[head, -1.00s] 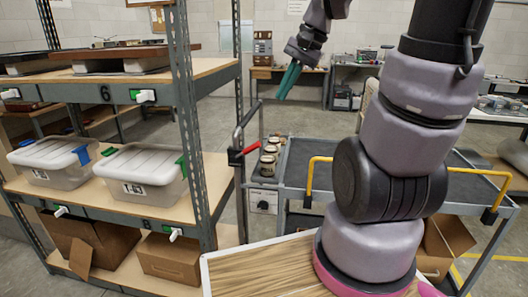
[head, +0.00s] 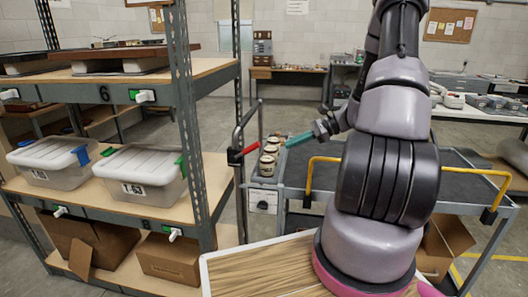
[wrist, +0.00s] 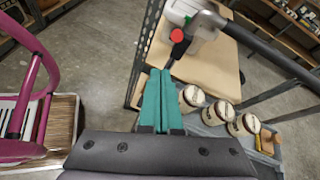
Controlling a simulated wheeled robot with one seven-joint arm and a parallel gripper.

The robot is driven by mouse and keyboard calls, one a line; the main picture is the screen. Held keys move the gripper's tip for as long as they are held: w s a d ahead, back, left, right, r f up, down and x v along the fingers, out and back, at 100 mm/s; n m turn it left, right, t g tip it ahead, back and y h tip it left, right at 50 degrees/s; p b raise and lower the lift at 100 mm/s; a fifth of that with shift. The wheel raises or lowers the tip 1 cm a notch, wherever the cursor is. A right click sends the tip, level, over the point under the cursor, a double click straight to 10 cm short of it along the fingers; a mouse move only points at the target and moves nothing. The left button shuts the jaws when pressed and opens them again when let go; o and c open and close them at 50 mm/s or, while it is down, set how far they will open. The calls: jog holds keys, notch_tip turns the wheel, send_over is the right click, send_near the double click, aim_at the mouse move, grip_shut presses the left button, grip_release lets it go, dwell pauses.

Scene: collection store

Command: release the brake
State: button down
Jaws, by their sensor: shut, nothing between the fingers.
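The brake is a short lever with a red part (head: 250,148) and a dark body, beside the upright handle of the grey cart (head: 330,160) in the head view. In the wrist view a red round knob (wrist: 177,35) and a black lever (wrist: 178,50) show on a grey-white housing (wrist: 196,20), just beyond my fingertips. My gripper (head: 288,142) has teal fingers, shut and empty, pointing left toward the red part with a gap between. In the wrist view the fingers (wrist: 160,74) point up at the black lever; whether they touch it I cannot tell.
Several jars (head: 265,160) stand in a tray at the cart's end, close below my fingers; they also show in the wrist view (wrist: 222,112). A black handle bar (wrist: 262,48) runs beside the housing. A shelf post (head: 195,130) stands left, with lidded bins (head: 140,172).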

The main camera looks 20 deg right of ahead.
jog(key=f, duration=0.1)
jog(key=d+f+m+t, duration=0.1)
jog(key=w+d+f+m, duration=0.1)
jog(key=shift+f+t+y, duration=0.3)
jog(key=shift+f, duration=0.1)
send_near(246, 151)
jog(key=shift+w+a+f, duration=0.6)
jog(key=shift+f, duration=0.25)
jog(key=shift+w+a+f, duration=0.55)
jog(key=shift+w+f, duration=0.05)
jog(key=shift+f, duration=0.25)
jog(key=shift+r, duration=0.1)
jog(key=shift+w+a+r+h, duration=0.15)
jog(key=shift+r+h, duration=0.1)
jog(key=shift+h, duration=0.15)
